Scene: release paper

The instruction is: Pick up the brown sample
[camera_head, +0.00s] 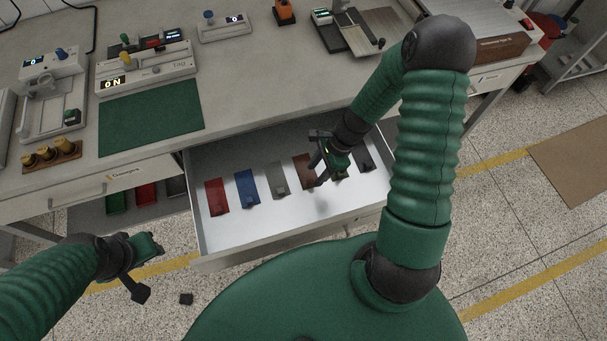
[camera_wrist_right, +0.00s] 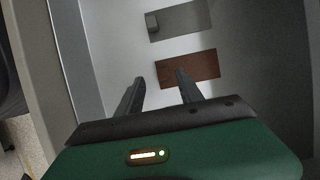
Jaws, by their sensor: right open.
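The brown sample (camera_head: 302,168) lies flat in the open drawer, between a grey sample and my right gripper in the head view. My right gripper (camera_head: 318,168) is open and empty over the drawer, just right of the brown sample and partly in front of it. In the right wrist view the brown sample (camera_wrist_right: 205,66) lies beyond the open fingers (camera_wrist_right: 159,82); the right fingertip overlaps its near edge in the picture. Contact cannot be told. My left gripper (camera_head: 149,268) is open and empty, outside the drawer at lower left.
The white drawer (camera_head: 240,228) also holds a red sample (camera_head: 216,198), a blue sample (camera_head: 247,188), a grey sample (camera_head: 277,180) and a black sample (camera_head: 365,158). The drawer's front floor is clear. The worktop (camera_head: 260,85) with instruments and a green mat (camera_head: 150,117) stands behind.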

